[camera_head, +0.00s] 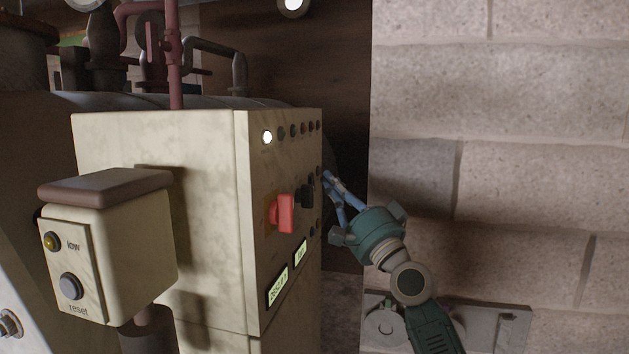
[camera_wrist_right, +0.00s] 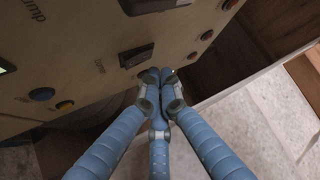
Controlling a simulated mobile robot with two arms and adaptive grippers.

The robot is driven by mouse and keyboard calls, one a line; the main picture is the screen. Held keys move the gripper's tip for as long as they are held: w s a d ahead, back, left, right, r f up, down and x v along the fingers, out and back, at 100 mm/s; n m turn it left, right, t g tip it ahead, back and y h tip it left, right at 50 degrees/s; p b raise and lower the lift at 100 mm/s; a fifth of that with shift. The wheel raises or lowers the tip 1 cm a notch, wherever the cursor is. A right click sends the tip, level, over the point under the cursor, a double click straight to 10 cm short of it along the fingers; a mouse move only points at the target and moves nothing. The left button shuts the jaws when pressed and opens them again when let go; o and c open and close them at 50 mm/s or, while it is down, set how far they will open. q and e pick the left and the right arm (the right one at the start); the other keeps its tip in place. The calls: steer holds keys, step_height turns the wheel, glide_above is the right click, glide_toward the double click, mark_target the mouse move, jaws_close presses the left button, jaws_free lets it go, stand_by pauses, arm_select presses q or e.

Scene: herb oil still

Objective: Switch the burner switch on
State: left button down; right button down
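A cream control cabinet (camera_head: 170,140) has a narrow front panel (camera_head: 262,180) with a red rotary knob (camera_head: 282,213) and a black switch (camera_head: 307,195). My right gripper (camera_head: 326,177) is at the panel's right edge, its blue fingers pointing at the panel. In the right wrist view, its fingertips (camera_wrist_right: 161,78) are together, with nothing seen between them. They are close to a dark rectangular switch (camera_wrist_right: 137,57); I cannot tell whether they touch it. My left gripper is out of view.
A row of lamps (camera_head: 293,131) tops the panel, the leftmost lit white. Two lit displays (camera_head: 278,287) sit low. A smaller box (camera_head: 110,250) with a "reset" button juts out at left. A block wall (camera_head: 500,150) stands right of my arm.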

steer(key=shift+d, duration=0.1)
steer(key=d, duration=0.1)
steer(key=s+d+b, duration=0.1)
steer(key=d, duration=0.2)
steer(key=shift+s+d+f, duration=0.15)
steer(key=shift+d+f, duration=0.15)
steer(key=shift+d, duration=0.05)
stand_by(0.3)
